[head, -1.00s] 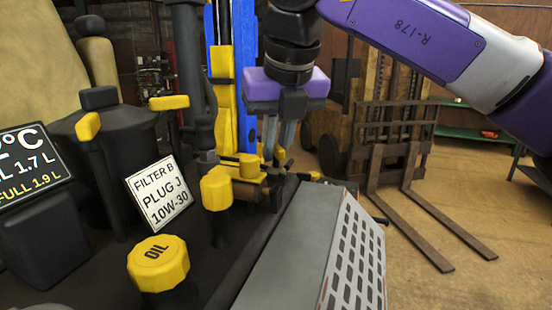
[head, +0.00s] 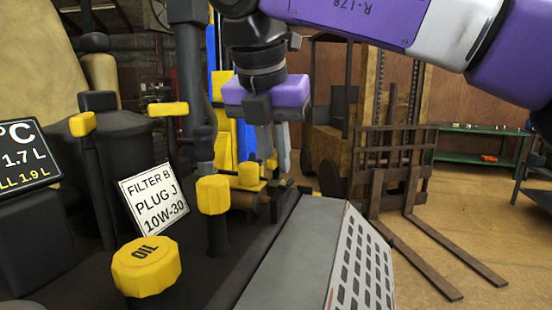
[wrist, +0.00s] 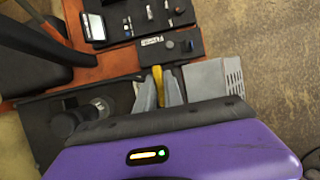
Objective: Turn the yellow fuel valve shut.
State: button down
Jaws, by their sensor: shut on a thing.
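The yellow fuel valve handle (wrist: 158,82) shows in the wrist view as a narrow yellow strip between my two fingertips. My gripper (wrist: 159,90) is shut on it, with one grey finger on each side. In the head view my gripper (head: 274,150) points down beyond the brown cylinder, and a bit of yellow (head: 271,162) shows at its fingertips. The fingers and my purple gripper body hide most of the valve, so its exact angle is hard to tell.
A yellow-capped black post (head: 213,195) and the yellow OIL cap (head: 146,266) stand nearer. A grey perforated box (head: 300,245) lies to the right. A white sign (head: 153,198) stands left. A forklift (head: 385,165) is behind, with open floor around its forks.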

dwell(0.4)
jog(key=c, duration=1.5)
grip_release()
jog(key=shift+o, duration=0.2)
jog(key=p+v, duration=0.3)
jog(key=v, duration=0.5)
jog(key=shift+p, duration=0.3)
jog(key=shift+w, duration=0.1)
